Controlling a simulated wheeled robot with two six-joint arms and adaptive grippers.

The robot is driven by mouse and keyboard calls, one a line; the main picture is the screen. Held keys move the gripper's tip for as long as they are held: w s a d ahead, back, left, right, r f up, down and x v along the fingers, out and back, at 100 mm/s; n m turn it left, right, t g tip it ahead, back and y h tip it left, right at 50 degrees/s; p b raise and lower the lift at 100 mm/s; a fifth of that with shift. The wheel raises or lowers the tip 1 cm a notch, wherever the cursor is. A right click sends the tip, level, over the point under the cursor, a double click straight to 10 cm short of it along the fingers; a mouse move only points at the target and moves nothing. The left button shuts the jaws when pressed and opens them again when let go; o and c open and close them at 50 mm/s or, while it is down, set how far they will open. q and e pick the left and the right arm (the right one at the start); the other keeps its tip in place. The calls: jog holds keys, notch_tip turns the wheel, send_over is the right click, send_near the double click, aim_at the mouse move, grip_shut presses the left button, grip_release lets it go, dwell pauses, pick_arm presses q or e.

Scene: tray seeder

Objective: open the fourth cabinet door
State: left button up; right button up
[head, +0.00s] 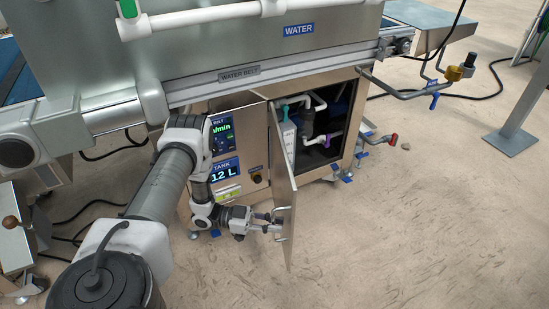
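A metal cabinet door (282,170) under the machine marked WATER stands swung out towards me, seen nearly edge-on. Its opening (318,125) shows pipes, a grey-white container and dark parts inside. A handle (284,222) is on the door's lower outer part. My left gripper (274,222) is at this handle, reaching it from the left. Its two fingertips are small and partly merge with the handle, so I cannot tell whether they grip it. My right gripper is not in view.
Pipes with a blue valve (434,100) and a red-handled valve (393,139) stick out at right. The floor (420,220) in front and to the right is mostly clear.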

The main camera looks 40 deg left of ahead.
pick_arm(q)
jog(key=v, duration=1.2)
dwell(0.4)
